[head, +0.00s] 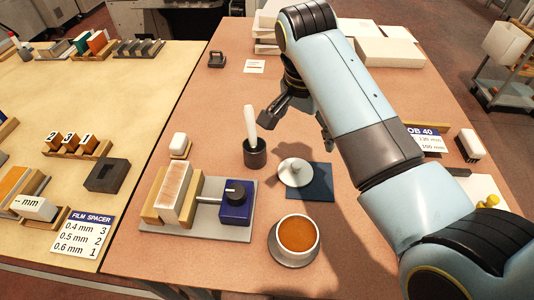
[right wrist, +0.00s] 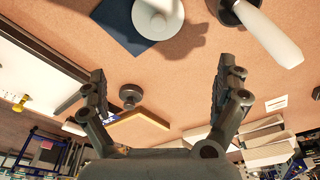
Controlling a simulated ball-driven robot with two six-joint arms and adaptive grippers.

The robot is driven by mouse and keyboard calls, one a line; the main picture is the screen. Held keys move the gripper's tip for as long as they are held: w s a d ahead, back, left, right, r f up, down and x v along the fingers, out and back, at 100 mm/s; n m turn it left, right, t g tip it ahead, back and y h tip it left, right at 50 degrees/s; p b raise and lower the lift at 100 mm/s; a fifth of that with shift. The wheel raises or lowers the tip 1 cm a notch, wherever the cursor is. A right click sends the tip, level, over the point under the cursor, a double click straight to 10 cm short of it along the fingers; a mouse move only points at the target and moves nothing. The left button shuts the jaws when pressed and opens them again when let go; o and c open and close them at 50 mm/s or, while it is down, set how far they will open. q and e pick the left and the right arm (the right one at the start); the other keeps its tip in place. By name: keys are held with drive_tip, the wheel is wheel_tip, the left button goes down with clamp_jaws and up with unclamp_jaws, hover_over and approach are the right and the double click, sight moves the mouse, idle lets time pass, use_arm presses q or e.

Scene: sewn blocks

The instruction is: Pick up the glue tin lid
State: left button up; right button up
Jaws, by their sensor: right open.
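The glue tin lid (head: 294,172) is a pale round disc with a small knob, lying on a dark blue square mat (head: 319,183). In the right wrist view the lid (right wrist: 160,16) is partly cut off by the top edge. The open glue tin (head: 298,234), full of orange-brown glue, stands just in front of the mat. My right gripper (head: 298,132) is open and empty, above the table and a little behind the lid; its spread fingers show in the right wrist view (right wrist: 166,85). My left gripper is not in view.
A white-handled brush stands in a dark cup (head: 255,155) left of the lid. A clamp fixture with a blue box (head: 236,207) lies at front left. White blocks (head: 390,52) are at the back. A brush (head: 470,143) and sign (head: 432,142) are to the right.

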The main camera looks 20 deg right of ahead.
sight(297, 167)
drive_tip(key=shift+s+a+f, duration=0.2)
drive_tip(key=shift+a+f, duration=0.2)
drive_tip(key=shift+f, duration=0.15)
drive_tip(key=shift+s+a+f, duration=0.2)
drive_tip(key=shift+a+f, duration=0.2)
drive_tip(key=shift+f, duration=0.1)
drive_tip(key=f, duration=0.3)
drive_tip(key=shift+w+d+f, duration=0.1)
drive_tip(key=shift+d+f, duration=0.25)
drive_tip(key=shift+d, duration=0.05)
drive_tip(key=shift+f, duration=0.3)
drive_tip(key=f+b, duration=0.1)
drive_tip(key=f, duration=0.4)
drive_tip(key=shift+w+d+b, duration=0.1)
drive_tip(key=shift+d+b, duration=0.1)
drive_tip(key=shift+b, duration=0.15)
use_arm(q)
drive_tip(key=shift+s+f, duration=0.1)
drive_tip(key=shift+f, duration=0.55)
use_arm(e)
drive_tip(key=c, duration=1.7)
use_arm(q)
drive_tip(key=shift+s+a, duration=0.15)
use_arm(e)
drive_tip(key=shift+s, duration=0.3)
drive_tip(key=c, duration=0.3)
clamp_jaws()
